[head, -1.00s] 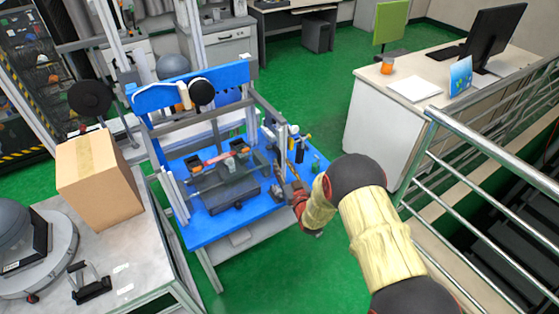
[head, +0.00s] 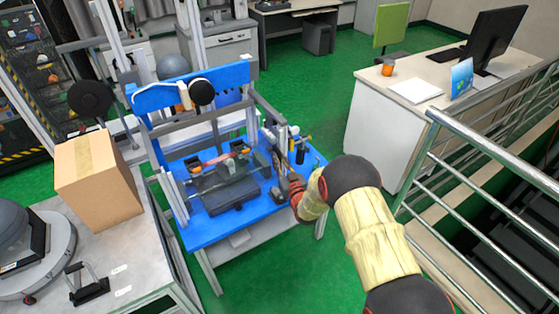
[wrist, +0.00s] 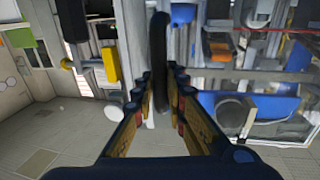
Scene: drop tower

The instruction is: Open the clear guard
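The drop tower (head: 232,76) has a blue base plate (head: 200,233) and blue top beam. The clear guard (head: 236,186) looks like a see-through panel low on the tower's front, over a dark block; its edges are faint and I cannot tell its exact angle. My gripper (head: 292,187) is at the tower's right side, beside the plate's right edge. In the wrist view my gripper (wrist: 161,78) has its fingers apart, with a dark curved upright bar (wrist: 160,45) between them. Whether the fingers touch the bar is unclear, and I cannot tell whether it belongs to the guard.
A cardboard box (head: 97,183) stands on the table at left. A cream desk (head: 385,130) with a monitor (head: 497,36) is at right. A metal railing (head: 480,140) runs along the right side. Green floor (head: 300,80) is open between tower and desk.

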